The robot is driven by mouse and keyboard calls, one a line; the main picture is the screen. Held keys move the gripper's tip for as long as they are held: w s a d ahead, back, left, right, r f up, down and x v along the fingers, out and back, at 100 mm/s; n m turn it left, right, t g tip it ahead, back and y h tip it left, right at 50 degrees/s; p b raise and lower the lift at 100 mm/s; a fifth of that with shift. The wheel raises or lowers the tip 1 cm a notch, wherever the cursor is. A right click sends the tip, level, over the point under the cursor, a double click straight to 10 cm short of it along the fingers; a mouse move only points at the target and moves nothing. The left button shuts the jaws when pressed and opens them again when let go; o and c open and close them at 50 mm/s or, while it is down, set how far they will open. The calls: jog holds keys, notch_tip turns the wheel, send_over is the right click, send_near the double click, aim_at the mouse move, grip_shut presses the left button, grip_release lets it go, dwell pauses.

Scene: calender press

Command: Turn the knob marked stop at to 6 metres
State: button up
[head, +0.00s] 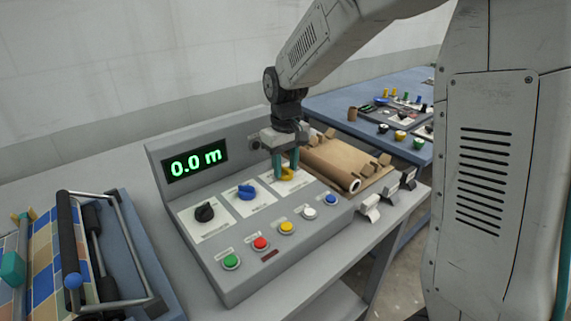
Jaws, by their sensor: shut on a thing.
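The control box (270,222) stands on a grey table and has three knobs in a row on its sloped top. The black knob (205,212) is at left, the blue knob (246,192) in the middle, and the yellow knob (287,174) at right. My gripper (287,170) points down over the yellow knob, and its teal fingers are shut on it. The fingers partly hide this knob and its white label plate. The labels are too small to read, so I cannot tell which knob is marked stop at. The green display (196,162) reads 0.0 m.
Green (231,262), red (261,243), yellow (287,227), white (309,213) and blue (331,199) buttons line the box's front. A roller frame (100,255) with patterned sheet stands at left. A blue table (345,100) is behind.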

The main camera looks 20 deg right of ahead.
aim_at(286, 169)
jog(key=shift+w+r, duration=0.1)
dwell(0.3)
jog(key=o, duration=1)
notch_tip(286, 169, up, 8)
jog(key=shift+f, duration=0.1)
jog(key=shift+s+f, duration=0.25)
jog(key=shift+s, duration=0.15)
jog(key=s+d+m, duration=0.1)
jog(key=s, duration=0.9)
jog(key=s+d+r+m+t, duration=0.1)
jog(key=s, duration=0.8)
jog(key=s+d+r+m, duration=0.1)
jog(key=s, duration=0.9)
jog(key=shift+s+d+r, duration=0.15)
jog(key=shift+s+r, duration=0.05)
jog(key=shift+s, duration=0.15)
